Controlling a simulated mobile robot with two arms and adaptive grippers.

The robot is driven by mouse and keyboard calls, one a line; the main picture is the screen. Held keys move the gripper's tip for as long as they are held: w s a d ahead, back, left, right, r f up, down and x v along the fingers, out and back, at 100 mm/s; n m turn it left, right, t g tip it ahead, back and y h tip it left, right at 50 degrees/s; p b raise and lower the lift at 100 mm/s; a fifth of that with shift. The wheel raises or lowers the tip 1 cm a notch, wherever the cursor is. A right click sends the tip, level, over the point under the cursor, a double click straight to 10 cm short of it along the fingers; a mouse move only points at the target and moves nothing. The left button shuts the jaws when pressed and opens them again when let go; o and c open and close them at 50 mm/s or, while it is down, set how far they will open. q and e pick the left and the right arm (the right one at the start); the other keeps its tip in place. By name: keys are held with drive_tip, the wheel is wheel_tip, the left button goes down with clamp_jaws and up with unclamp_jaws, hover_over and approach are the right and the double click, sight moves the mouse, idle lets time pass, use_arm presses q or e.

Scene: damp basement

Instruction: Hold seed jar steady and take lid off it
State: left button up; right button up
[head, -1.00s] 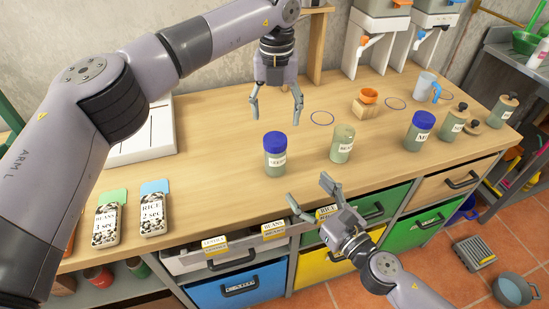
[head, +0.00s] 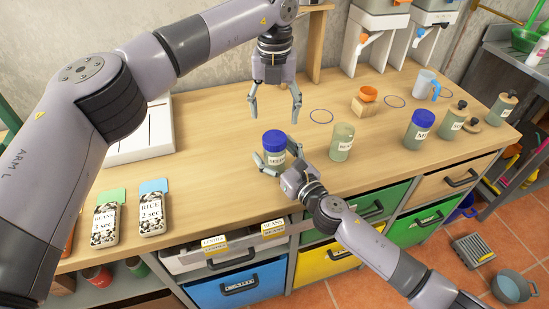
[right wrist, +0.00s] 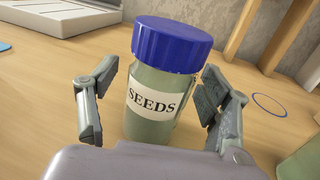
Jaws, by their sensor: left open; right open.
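The seed jar (head: 274,158) stands upright on the wooden bench, pale green with a white label. In the right wrist view its label on the jar (right wrist: 150,112) reads SEEDS. Its blue lid (head: 274,139) is on; the lid (right wrist: 172,44) also shows large in the right wrist view. My right gripper (head: 274,163) is open around the jar's body, one finger on each side; in the right wrist view a gap shows at the left finger. My left gripper (head: 275,115) is open and empty, pointing down above and behind the lid.
A pale green jar (head: 342,143) stands to the right, and another blue-lidded jar (head: 419,130) farther right. A blue ring (head: 321,116) marks the bench behind. Bench (head: 215,150) left of the seed jar is clear.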

drive_tip(key=shift+c, duration=0.6)
clamp_jaws()
idle(0.4)
